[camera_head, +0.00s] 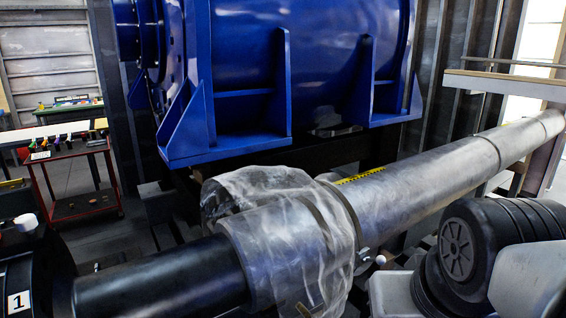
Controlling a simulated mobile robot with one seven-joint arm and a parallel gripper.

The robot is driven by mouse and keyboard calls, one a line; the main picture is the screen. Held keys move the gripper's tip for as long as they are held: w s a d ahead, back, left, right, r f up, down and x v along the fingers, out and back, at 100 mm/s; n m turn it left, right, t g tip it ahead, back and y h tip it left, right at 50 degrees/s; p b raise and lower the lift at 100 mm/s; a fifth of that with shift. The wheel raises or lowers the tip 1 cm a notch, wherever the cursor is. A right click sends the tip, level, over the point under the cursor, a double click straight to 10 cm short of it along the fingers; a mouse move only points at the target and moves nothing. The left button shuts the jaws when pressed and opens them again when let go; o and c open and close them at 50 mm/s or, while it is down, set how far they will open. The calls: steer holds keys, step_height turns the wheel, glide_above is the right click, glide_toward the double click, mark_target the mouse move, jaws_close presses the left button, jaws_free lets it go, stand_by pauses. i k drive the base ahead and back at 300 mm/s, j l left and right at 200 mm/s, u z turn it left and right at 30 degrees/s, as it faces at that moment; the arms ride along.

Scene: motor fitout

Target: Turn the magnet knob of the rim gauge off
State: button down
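I cannot make out the rim gauge or its magnet knob for certain. A small white round piece (380,259) shows just right of the shaft flange (340,205), near my arm; what it belongs to is unclear. Another white cap (26,222) stands on the black coupling (35,262) at the far left, beside a label reading 1. My arm, with dark joint covers and grey links, fills the lower right. My gripper's fingers do not show.
A long grey shaft (425,190) runs from the flange to the upper right. Clear plastic wrap (285,235) covers its joint with the black shaft (160,283). A large blue motor (310,60) stands behind. A red cart (84,205) with tools is at left.

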mark_target(27, 224)
steer(key=u, duration=2.1)
steer(key=i+l+u, duration=0.1)
steer(key=l, duration=0.3)
steer(key=i+l+u, duration=0.15)
steer(key=l, duration=0.2)
